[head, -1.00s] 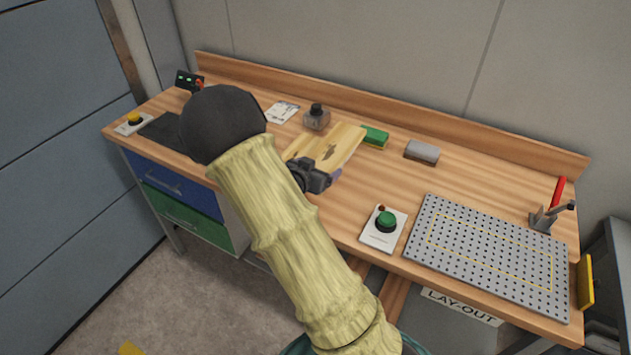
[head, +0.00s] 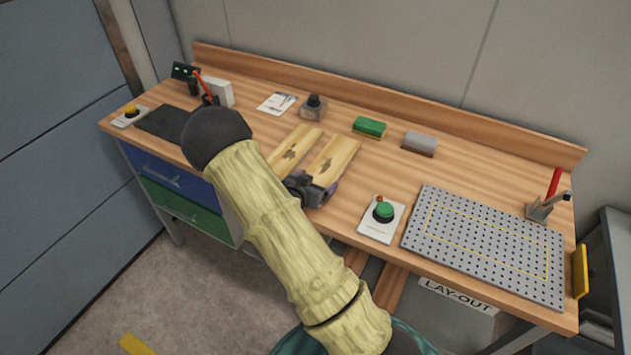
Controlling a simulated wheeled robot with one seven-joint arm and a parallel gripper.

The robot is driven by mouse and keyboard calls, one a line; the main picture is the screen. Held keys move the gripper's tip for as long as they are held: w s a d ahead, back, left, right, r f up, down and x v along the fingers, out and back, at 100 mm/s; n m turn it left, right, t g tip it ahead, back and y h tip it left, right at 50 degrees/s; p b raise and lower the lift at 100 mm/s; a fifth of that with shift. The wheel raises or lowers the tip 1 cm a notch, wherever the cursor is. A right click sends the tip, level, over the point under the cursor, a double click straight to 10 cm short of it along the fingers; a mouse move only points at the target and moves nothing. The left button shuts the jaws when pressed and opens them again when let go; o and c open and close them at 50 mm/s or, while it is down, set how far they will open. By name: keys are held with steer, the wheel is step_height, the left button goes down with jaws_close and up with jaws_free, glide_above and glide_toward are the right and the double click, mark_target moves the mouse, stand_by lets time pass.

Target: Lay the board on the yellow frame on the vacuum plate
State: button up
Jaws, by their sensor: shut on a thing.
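Two light wooden boards, each with a dark mark, are side by side at the middle of the bench. The left board (head: 292,150) lies on the bench top. My gripper (head: 317,186) is at the near end of the right board (head: 335,157) and is shut on it; the fingers are partly hidden. How high this board is above the bench is hard to tell. The grey perforated vacuum plate (head: 420,210) lies at the bench's right end. The thin yellow frame (head: 484,220) is marked on it, and its inside is empty.
A green block (head: 369,127), a grey block (head: 420,143) and a dark-knobbed block (head: 313,107) are behind. A red-handled clamp (head: 545,205) stands at the plate's far right corner.

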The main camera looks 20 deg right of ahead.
steer(key=shift+f, duration=0.2)
steer(key=shift+f, duration=0.1)
steer(key=o, duration=0.9)
steer(key=shift+o, duration=0.2)
steer(key=shift+r, duration=0.3)
steer(key=shift+s+a, duration=0.25)
steer(key=shift+a, duration=0.1)
steer(key=b+v, duration=0.1)
steer(key=v, duration=1)
steer(key=shift+r, duration=0.15)
